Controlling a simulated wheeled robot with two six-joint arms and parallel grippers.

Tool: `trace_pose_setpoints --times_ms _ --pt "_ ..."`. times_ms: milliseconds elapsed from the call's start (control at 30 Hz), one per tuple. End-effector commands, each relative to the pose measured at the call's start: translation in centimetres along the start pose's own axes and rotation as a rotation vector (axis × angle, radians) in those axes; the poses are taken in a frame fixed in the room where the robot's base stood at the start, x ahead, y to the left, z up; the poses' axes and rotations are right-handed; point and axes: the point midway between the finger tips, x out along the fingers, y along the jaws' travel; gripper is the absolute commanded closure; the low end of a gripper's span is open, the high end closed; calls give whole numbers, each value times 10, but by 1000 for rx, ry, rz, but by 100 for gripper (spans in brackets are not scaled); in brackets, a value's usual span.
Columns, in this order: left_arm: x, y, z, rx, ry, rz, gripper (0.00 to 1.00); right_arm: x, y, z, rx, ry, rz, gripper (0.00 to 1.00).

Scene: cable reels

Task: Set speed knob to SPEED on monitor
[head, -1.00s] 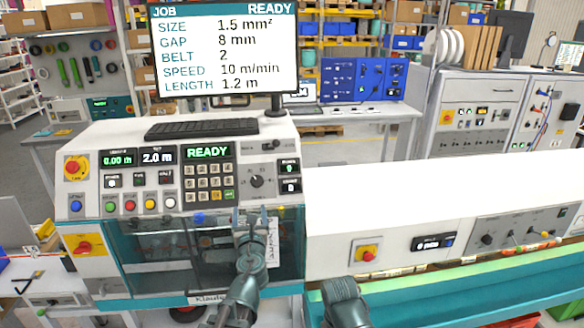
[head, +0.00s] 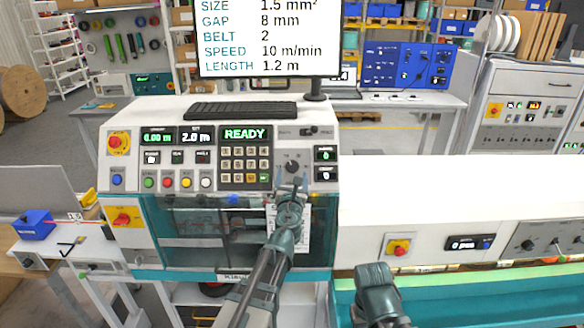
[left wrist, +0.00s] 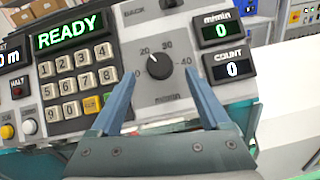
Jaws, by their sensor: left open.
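The monitor (head: 270,38) reads SPEED 10 m/min; its top edge is cut off. The speed knob (head: 292,167) is a small black dial on the machine's panel. In the left wrist view the knob (left wrist: 158,66) has a scale with 20, 30 and 40 legible, and its pale mark points up and left. My left gripper (head: 290,189) is open and empty, just in front of and below the knob. In the left wrist view its fingers (left wrist: 163,103) stand apart, with the knob beyond their tips. My right arm shows at the bottom; its fingers are out of sight.
The m/min display (left wrist: 221,30) reads 0, and so does the count display (left wrist: 233,68). A keypad (head: 245,164) sits left of the knob under a READY screen (head: 246,133). A keyboard (head: 243,110) lies on top. A red emergency button (head: 398,247) is at the right.

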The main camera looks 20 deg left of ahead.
Motion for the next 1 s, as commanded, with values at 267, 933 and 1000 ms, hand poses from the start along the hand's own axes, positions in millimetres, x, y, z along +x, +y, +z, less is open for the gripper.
trace_pose_setpoints --times_ms 267,933,1000 --pt "39 -1 0 0 0 0 20 0 0 0 0 0 0 100" --pt "40 -1 0 0 0 -2 83 0 0 0 0 0 0 100" --pt "40 -1 0 0 0 -2 95 0 0 0 0 0 0 100"
